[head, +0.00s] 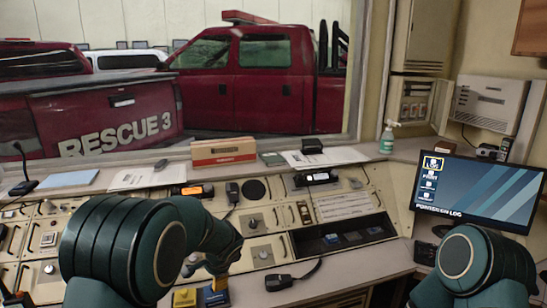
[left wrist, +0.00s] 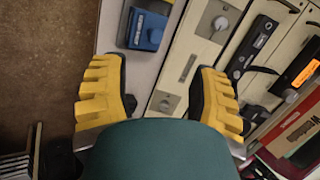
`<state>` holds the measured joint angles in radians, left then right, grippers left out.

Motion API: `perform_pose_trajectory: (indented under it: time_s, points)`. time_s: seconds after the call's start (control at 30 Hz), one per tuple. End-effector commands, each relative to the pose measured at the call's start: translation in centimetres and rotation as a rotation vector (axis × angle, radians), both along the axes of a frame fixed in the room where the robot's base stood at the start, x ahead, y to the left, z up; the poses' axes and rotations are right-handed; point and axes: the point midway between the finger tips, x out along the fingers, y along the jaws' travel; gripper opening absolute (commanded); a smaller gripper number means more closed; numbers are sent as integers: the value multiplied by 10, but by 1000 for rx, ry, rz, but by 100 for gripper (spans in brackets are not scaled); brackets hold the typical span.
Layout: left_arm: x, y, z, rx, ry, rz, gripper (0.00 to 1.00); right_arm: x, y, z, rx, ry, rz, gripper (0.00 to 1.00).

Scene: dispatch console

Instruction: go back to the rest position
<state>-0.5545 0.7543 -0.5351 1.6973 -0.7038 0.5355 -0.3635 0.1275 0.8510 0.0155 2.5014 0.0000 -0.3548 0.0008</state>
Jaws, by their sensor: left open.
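My left arm comes in from the left of the head view and reaches over the console (head: 280,254). Its forearm hides most of my left gripper there; one yellow finger (head: 221,283) seems to show below it. In the left wrist view my left gripper (left wrist: 160,72) is open, its yellow fingers wide apart with nothing between them. A blue box (left wrist: 146,30) lies beyond the fingertips; it also shows in the head view (head: 216,298), close to that finger. My right arm shows at the lower right of the head view, but its gripper is out of view.
A handset (head: 280,281) lies on the console's front edge. A monitor (head: 480,190) stands at the right, near my right arm. A cardboard box (head: 223,151) and a sanitizer bottle (head: 387,139) stand along the window ledge.

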Motion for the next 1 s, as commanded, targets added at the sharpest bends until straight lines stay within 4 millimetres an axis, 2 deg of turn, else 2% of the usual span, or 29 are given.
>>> perform_pose_trajectory:
  time_s: [0.17, 0.27, 0.37, 0.4, 0.5, 0.6, 0.7, 0.83, 1.0]
  points:
    - [-40, -5, -66, -175, 76, 96, 61, 0, 0, 0, 0, 0, 0, 47]
    - [-73, -12, -107, -308, 123, 190, 61, 0, 1, 0, 1, -1, 1, 47]
    - [-117, -23, -148, -462, 174, 328, 61, 0, 0, 0, 1, -1, 1, 47]
    - [-138, -29, -163, -529, 196, 401, 61, 0, 0, 0, 0, 0, 1, 47]
    - [-194, -43, -192, -690, 240, 622, 61, 0, 0, 0, 0, 0, 0, 47]
    - [-242, -54, -205, -803, 263, 833, 61, 0, 0, 0, 0, 0, 0, 47]
    - [-273, -60, -208, -864, 267, 989, 61, 0, 0, 0, 0, 0, 0, 47]
    - [-294, -63, -208, -896, 266, 1095, 61, 0, 0, 0, 0, 0, 0, 47]
    - [-297, -63, -208, -902, 263, 1118, 61, 0, 0, 0, 0, 0, 0, 47]
